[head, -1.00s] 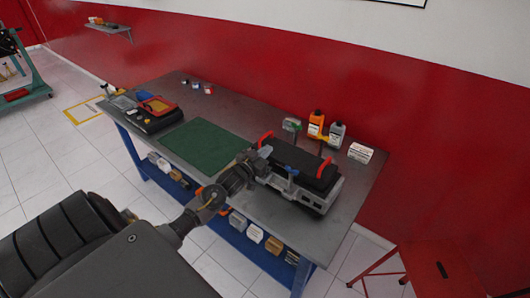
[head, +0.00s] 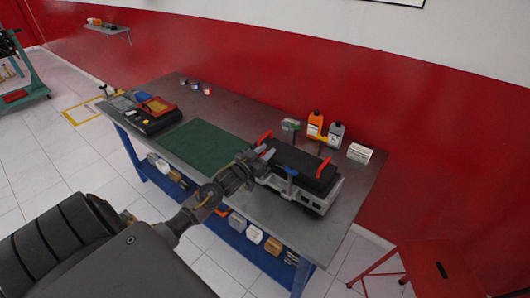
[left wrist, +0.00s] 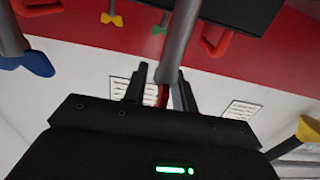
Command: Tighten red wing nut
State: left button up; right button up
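The battery-like engine unit (head: 318,200), grey with a black top and red handles, sits on the workbench. My left gripper (head: 266,153) is at its left end. In the left wrist view the red wing nut (left wrist: 163,96) shows as a narrow red piece at the end of a grey post, between the fingers of my left gripper (left wrist: 162,80). The fingers stand either side of it with visible gaps, so the gripper looks open. The wing nut is partly hidden and cannot be made out in the head view. My right gripper is not in view.
Blue (left wrist: 28,58), green (left wrist: 160,25) and yellow (left wrist: 112,18) wing nuts are near in the left wrist view. A green mat (head: 205,148), orange bottle (head: 315,123), grey bottle (head: 336,132) and black case (head: 153,117) stand on the bench (head: 245,122). A red stool (head: 440,268) is at right.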

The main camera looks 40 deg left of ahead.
pick_arm(q)
jog(key=shift+s+f, duration=0.1)
jog(key=shift+s, duration=0.2)
jog(key=s+b, duration=0.3)
jog(key=s, duration=0.7)
jog(key=shift+s, duration=0.15)
